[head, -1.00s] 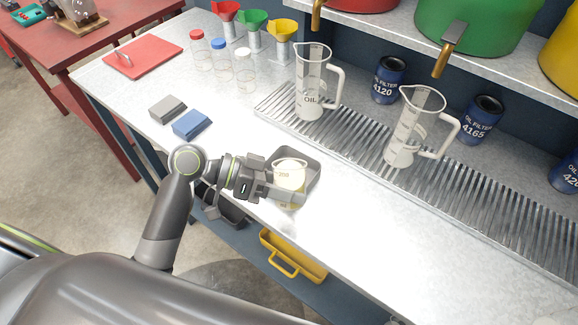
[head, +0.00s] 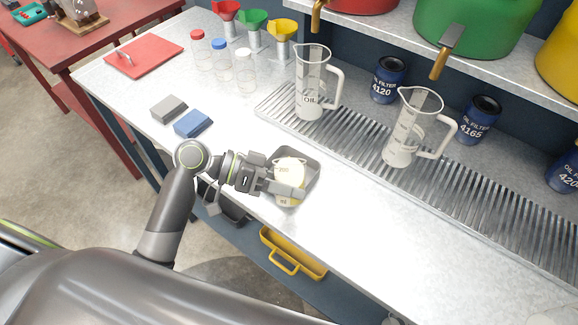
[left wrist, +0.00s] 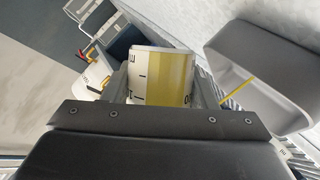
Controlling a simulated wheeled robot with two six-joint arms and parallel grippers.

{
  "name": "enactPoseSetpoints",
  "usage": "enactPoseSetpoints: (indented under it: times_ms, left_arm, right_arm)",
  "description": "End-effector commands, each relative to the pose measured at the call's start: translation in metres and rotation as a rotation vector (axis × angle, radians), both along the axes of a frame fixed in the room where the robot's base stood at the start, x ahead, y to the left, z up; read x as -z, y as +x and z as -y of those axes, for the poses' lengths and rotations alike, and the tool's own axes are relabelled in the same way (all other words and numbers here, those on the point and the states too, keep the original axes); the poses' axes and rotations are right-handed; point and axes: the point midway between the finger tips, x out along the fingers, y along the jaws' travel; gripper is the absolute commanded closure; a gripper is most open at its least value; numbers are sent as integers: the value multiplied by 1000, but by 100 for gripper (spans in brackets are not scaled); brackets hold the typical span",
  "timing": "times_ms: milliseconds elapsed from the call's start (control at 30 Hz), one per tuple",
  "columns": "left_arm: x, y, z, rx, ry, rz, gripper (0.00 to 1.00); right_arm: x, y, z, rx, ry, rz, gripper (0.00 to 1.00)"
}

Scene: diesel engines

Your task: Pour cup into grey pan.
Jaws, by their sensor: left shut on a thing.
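My left gripper (head: 283,188) is shut around a clear measuring cup (head: 289,169) holding pale yellow liquid. The cup is over the near side of the grey pan (head: 313,165), on the bench near its front edge. The cup looks tilted toward the pan. In the left wrist view the cup (left wrist: 160,77) sits between the fingers, with yellow liquid along its right side. The grey pan (left wrist: 230,45) is to its right. A thin yellow streak (left wrist: 240,91) shows against the pan; it looks like liquid, but its source is hidden. My right gripper is not in view.
Two clear jugs (head: 312,85) (head: 405,135) stand on the slotted drain grate (head: 480,190) behind the pan. Blue (head: 193,124) and grey (head: 168,109) blocks lie left. Bottles (head: 220,60) and funnels (head: 252,22) stand farther back. The bench right of the pan is clear.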

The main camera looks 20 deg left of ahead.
Motion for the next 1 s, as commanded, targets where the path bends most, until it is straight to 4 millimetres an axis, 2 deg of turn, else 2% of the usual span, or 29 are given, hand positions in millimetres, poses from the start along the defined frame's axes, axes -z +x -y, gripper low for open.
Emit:
enactPoseSetpoints:
  times_ms: [1000]
  left_arm:
    - [-2, 1, 0, 0, -35, -107, 79]
  right_arm:
    - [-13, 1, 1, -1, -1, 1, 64]
